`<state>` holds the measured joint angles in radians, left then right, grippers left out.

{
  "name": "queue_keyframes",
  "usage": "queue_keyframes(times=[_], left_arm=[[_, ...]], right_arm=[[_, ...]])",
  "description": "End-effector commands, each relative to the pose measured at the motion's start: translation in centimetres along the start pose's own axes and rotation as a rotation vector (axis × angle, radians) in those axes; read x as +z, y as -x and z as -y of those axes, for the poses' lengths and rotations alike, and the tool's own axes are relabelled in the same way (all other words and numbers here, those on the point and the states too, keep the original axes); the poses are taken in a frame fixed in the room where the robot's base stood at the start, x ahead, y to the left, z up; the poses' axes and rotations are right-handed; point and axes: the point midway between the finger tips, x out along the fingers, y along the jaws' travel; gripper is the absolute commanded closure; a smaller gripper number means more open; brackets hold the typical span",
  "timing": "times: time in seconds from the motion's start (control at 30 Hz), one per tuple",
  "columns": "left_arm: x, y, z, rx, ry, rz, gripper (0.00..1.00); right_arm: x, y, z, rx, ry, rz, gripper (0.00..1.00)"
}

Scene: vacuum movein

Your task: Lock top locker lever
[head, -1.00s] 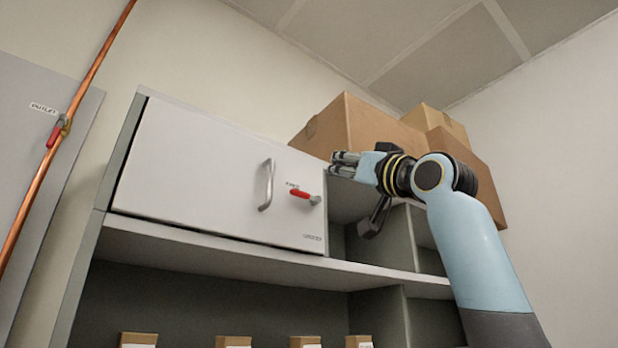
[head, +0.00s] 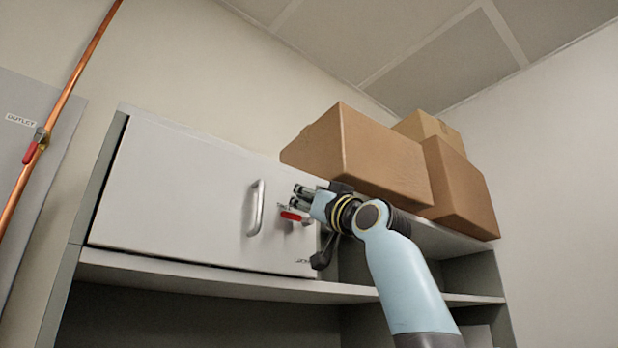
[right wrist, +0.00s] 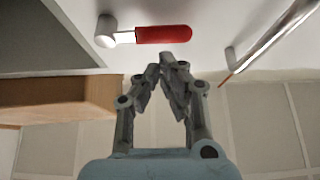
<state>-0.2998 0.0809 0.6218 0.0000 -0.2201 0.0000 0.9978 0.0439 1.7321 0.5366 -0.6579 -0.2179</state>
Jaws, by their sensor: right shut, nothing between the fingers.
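The red lever (head: 291,216) sits on the white locker door (head: 185,195), right of the metal door handle (head: 256,208). It lies about horizontal, its red grip pointing left from a silver pivot. In the right wrist view the red lever (right wrist: 162,34) shows whole, with its pivot at the left end. My right gripper (head: 299,196) is shut and empty, in front of the door's right part, just above the lever in the head view. In the right wrist view the fingertips (right wrist: 168,62) are close to the red grip, with a small gap in the picture. The locker door looks closed.
Cardboard boxes (head: 370,155) stand on top of the cabinet, behind my right arm. A copper pipe (head: 62,95) with a red-handled outlet valve (head: 34,146) runs up the left wall. A shelf (head: 200,280) runs below the locker. The space before the door's left part is free.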

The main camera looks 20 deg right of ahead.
Motion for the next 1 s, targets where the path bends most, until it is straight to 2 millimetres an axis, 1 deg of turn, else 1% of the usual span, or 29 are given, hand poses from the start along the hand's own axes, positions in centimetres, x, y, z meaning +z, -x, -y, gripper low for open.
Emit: queue_keyframes(times=[0.03,0.2,0.5,0.73,1.0], left_arm=[[0.0,0.3,0.0,0.0,0.0,0.0,1.0],[0.0,0.4,0.0,0.0,0.0,0.0,1.0],[0.1,0.3,0.0,0.0,0.0,0.002,1.0],[0.2,-0.8,-0.1,0.0,0.0,0.002,1.0],[0.3,-1.6,-0.2,0.001,0.0,0.003,1.0]], right_arm=[[0.3,0.1,0.0,0.0,-0.001,0.001,1.0],[0.9,0.4,0.0,0.0,0.0,-0.001,1.0],[0.9,0.4,0.0,-0.001,0.002,-0.001,1.0],[1.2,0.6,0.0,-0.038,0.066,-0.002,1.0],[1.3,0.6,0.1,-0.077,0.132,0.0,1.0]])
